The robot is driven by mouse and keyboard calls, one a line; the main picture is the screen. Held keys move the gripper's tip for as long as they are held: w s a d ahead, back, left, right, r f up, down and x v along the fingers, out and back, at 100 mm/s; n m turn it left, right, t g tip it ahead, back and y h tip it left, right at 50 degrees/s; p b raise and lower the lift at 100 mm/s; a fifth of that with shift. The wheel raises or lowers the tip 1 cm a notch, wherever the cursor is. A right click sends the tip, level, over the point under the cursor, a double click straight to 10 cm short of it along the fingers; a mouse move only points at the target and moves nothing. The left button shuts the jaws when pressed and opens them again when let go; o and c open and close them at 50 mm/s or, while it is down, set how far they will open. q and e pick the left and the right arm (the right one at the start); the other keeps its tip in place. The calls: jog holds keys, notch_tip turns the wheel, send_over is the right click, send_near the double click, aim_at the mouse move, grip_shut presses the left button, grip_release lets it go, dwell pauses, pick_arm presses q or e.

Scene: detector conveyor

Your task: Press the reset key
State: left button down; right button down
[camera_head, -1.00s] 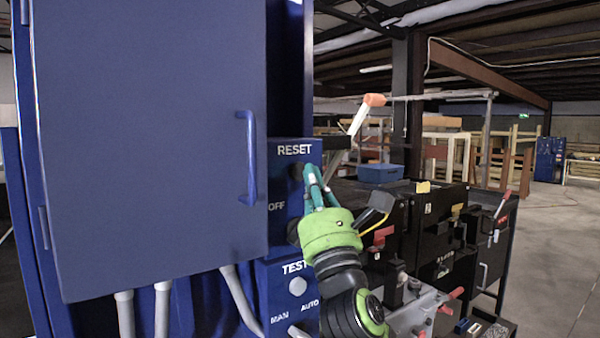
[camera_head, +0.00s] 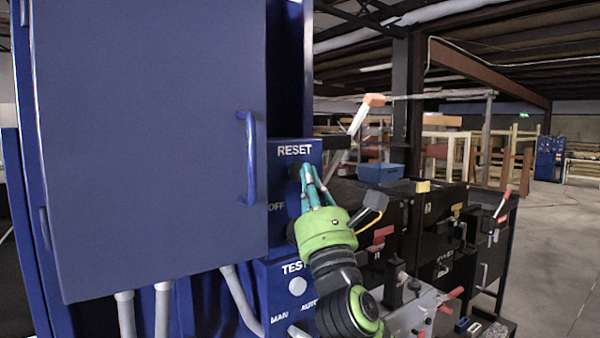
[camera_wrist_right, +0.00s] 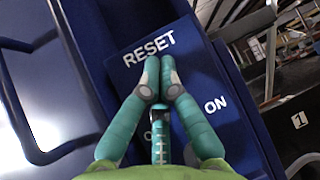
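The blue panel marked RESET (camera_head: 280,181) is beside the large blue cabinet door in the head view. A small dark shape (camera_head: 294,172) below the RESET label may be the reset key; the fingertips partly cover it. My right gripper (camera_head: 306,168) has its teal fingers brought together, tips at the panel just below the label. In the right wrist view the fingertips (camera_wrist_right: 160,74) meet under the word RESET and hide whatever is behind them. I cannot tell whether they touch the key. My left gripper is not in view.
The blue door (camera_head: 150,150) with its handle (camera_head: 249,158) stands left of the panel. A TEST panel with a pale round button (camera_head: 298,286) is below. Black machine boxes (camera_head: 437,230) with levers stand to the right. Open floor (camera_head: 560,260) lies at the far right.

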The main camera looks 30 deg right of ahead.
jog(key=shift+w, duration=0.5)
dwell(0.3)
jog(key=shift+s, duration=0.9)
jog(key=shift+s+p, duration=0.1)
jog(key=shift+p, duration=0.2)
jog(key=s, duration=0.4)
jog(key=shift+s+d+p, duration=0.2)
jog(key=shift+s+p, duration=0.1)
jog(key=shift+s, duration=0.1)
dwell(0.5)
